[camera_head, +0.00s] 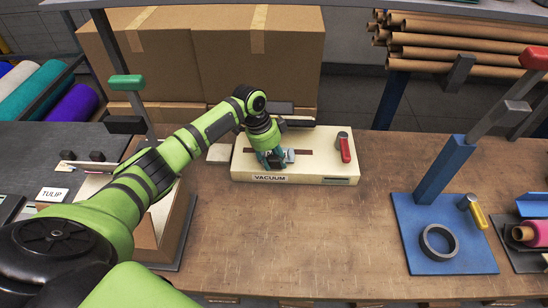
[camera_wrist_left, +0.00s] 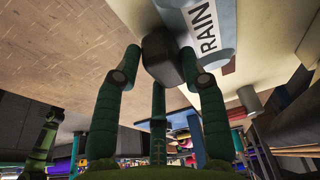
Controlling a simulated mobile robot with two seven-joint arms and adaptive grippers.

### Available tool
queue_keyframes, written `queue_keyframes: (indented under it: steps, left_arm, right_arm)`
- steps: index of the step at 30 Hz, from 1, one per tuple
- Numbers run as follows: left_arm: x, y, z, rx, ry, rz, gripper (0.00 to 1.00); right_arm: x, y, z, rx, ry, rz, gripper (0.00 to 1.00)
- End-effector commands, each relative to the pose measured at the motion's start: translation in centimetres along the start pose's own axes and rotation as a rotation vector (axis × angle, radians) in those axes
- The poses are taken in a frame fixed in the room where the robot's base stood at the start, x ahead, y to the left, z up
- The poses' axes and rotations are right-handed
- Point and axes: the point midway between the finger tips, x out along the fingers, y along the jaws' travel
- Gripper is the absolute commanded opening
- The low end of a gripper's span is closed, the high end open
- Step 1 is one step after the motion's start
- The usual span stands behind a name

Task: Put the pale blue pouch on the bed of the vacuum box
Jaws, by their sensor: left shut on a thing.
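The cream vacuum box (camera_head: 240,168), labelled VACUUM, stands on the bench in the head view, with a brown strip across its top. My left gripper (camera_head: 270,160) is over the left part of its bed. The pale blue pouch (camera_head: 289,155) shows only in part beside the fingers there. In the left wrist view the pouch (camera_wrist_left: 218,60) carries a white label reading RAIN. My left fingers (camera_wrist_left: 160,75) are shut around a dark grey block on the pouch. The pouch is at the bed, but I cannot tell whether it rests on it. My right gripper is not seen.
A red-handled lever (camera_head: 345,148) stands at the box's right end. Cardboard boxes (camera_head: 260,60) stand behind. The bench (camera_head: 300,235) in front of the vacuum box is clear.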

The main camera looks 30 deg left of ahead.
Motion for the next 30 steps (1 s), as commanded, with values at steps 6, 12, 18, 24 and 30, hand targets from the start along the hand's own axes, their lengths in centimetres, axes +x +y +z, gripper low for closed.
queue_keyframes:
  steps: [6, 12, 18, 24, 30]
  left_arm:
    - [0.38, 0.01, 0.09, 0.000, 0.000, 0.000, 0.04]
    - [0.54, 0.01, 0.13, 0.000, 0.000, 0.000, 0.58]
    - [0.53, 0.01, 0.14, 0.000, 0.000, 0.000, 0.69]
    - [0.55, 0.02, 0.16, 0.000, 0.000, 0.000, 0.69]
    - [0.07, -0.05, 0.17, 0.000, 0.000, -0.001, 0.69]
  right_arm:
    - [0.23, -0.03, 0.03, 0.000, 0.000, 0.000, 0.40]
    - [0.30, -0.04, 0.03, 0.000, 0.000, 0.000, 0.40]
    - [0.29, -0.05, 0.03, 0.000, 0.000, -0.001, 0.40]
    - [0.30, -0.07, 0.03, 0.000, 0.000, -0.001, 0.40]
    - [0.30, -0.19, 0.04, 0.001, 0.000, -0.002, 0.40]
